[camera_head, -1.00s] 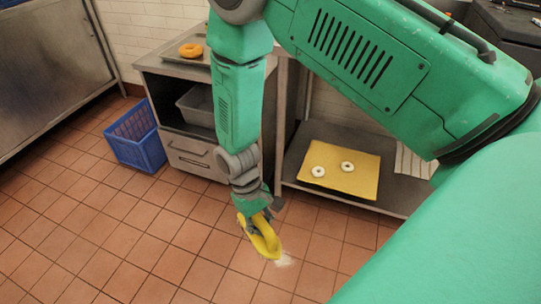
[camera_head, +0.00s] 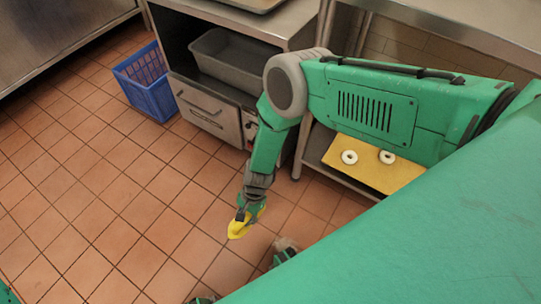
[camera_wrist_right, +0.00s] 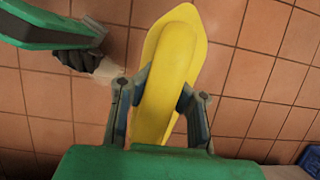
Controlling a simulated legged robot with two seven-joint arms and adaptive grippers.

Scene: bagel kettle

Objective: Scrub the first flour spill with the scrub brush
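My right gripper (camera_head: 248,207) is shut on a yellow scrub brush (camera_head: 240,229), held low near the tiled floor. In the right wrist view the two fingers of the right gripper (camera_wrist_right: 160,98) clasp the sides of the brush (camera_wrist_right: 176,60), which points away from the wrist. I cannot tell whether the brush touches the floor. A small pale patch, apparently the flour spill (camera_head: 287,243), lies on the tiles to the right of the brush, partly hidden by a green part of mine.
A blue crate (camera_head: 148,84) stands on the floor at the upper left. A steel unit with drawers (camera_head: 208,113) and a low shelf with a yellow board (camera_head: 372,166) and two white bagels stand behind my arm. The tiles left of the brush are clear.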

